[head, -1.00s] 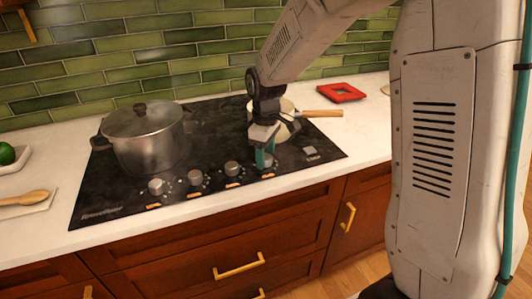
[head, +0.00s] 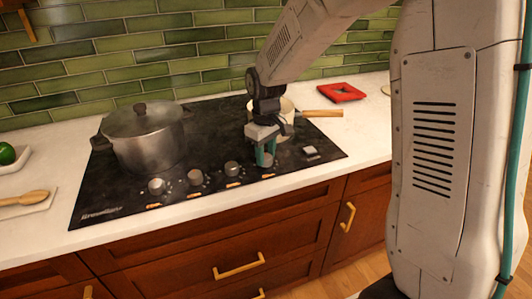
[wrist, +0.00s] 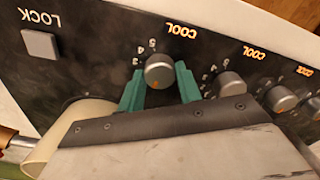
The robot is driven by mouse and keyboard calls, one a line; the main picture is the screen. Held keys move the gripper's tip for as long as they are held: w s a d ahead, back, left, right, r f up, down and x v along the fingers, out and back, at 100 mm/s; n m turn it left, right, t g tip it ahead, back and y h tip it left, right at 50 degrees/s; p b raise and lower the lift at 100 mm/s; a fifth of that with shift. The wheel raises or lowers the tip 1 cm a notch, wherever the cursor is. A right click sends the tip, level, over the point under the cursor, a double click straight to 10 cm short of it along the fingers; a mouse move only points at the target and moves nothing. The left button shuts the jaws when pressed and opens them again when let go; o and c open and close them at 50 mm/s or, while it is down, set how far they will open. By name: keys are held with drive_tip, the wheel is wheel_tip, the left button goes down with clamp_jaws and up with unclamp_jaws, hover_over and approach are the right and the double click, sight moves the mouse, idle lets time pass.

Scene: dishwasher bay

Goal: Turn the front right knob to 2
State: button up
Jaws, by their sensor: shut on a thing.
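My gripper (head: 265,160) points down at the right end of the cooktop's knob row, beside the lock button. In the wrist view, its two green fingers stand on either side of a round grey knob (wrist: 159,70) and are shut on it. An orange mark shows on the knob's face, on the side toward my gripper. The digits 5, 4 and 3 show beside this knob, and a lit orange COOL label is near it. Other digits are hidden by my fingers. In the head view the fingers mostly hide this knob.
Other knobs (head: 232,168) continue the row to the left. The black cooktop (head: 215,120) carries a lidded steel pot (head: 148,145) at left and a cream pan (head: 287,106) with a wooden handle just behind my gripper. The lock button (head: 310,150) is to the right.

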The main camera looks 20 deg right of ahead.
sight(266, 156)
drive_tip(key=m, duration=0.4)
drive_tip(key=shift+m, duration=2.2)
drive_tip(key=o, duration=1)
wheel_tip(266, 156, up, 8)
drive_tip(key=shift+f, duration=0.1)
